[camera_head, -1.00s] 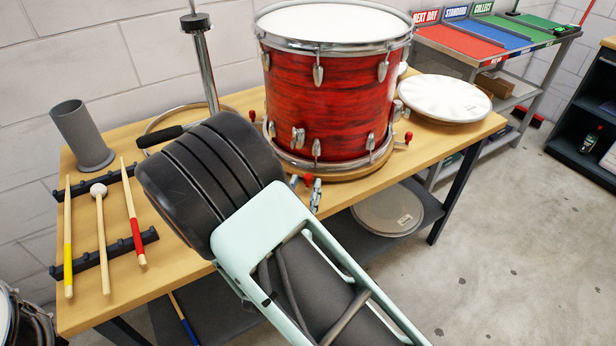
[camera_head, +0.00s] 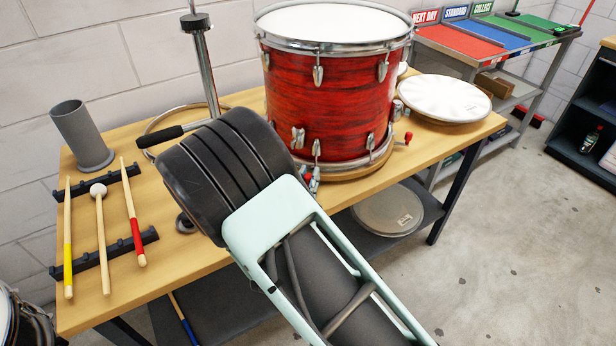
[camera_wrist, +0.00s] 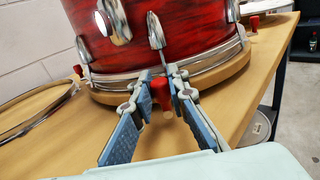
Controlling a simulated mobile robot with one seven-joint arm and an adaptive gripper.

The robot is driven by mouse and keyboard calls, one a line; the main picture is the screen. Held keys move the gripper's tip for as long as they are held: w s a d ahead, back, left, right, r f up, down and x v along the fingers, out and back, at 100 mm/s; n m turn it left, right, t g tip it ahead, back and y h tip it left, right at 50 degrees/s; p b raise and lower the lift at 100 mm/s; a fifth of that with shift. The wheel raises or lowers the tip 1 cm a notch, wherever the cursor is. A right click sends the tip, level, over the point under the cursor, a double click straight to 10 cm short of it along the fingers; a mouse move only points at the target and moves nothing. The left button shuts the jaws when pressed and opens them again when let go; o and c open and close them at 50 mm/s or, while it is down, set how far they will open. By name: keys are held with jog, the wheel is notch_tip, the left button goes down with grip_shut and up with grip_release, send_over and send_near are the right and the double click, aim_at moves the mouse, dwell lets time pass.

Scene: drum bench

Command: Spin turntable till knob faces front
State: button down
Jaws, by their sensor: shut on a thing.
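A red drum (camera_head: 335,95) with a white head and chrome lugs stands on a round wooden turntable (camera_head: 350,172) on the bench. In the wrist view the turntable's wooden rim (camera_wrist: 205,82) shows below the drum's chrome hoop. My gripper (camera_wrist: 161,84) has its blue-grey fingers on either side of a red knob (camera_wrist: 160,92) at the turntable's front edge and is shut on it. In the head view my gripper (camera_head: 313,181) is partly hidden behind my arm. Other red knobs show at the right (camera_head: 408,137) and left (camera_wrist: 78,70) of the drum.
Drumsticks and a mallet (camera_head: 102,235) lie on a dark rack at the left, near a grey cup (camera_head: 82,135). A chrome stand (camera_head: 203,65) with a hoop rises behind my arm. A loose drumhead (camera_head: 444,98) lies at the bench's right end. Coloured trays (camera_head: 460,40) stand beyond.

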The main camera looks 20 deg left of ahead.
jog(key=a+b, duration=0.1)
jog(key=a, duration=0.5)
jog(key=shift+w+a, duration=0.15)
jog(key=shift+a, duration=0.2)
jog(key=c, duration=1.9)
grip_release()
jog(key=shift+d, duration=0.1)
jog(key=s, duration=0.8)
jog(key=s+d, duration=0.1)
jog(key=s, duration=0.3)
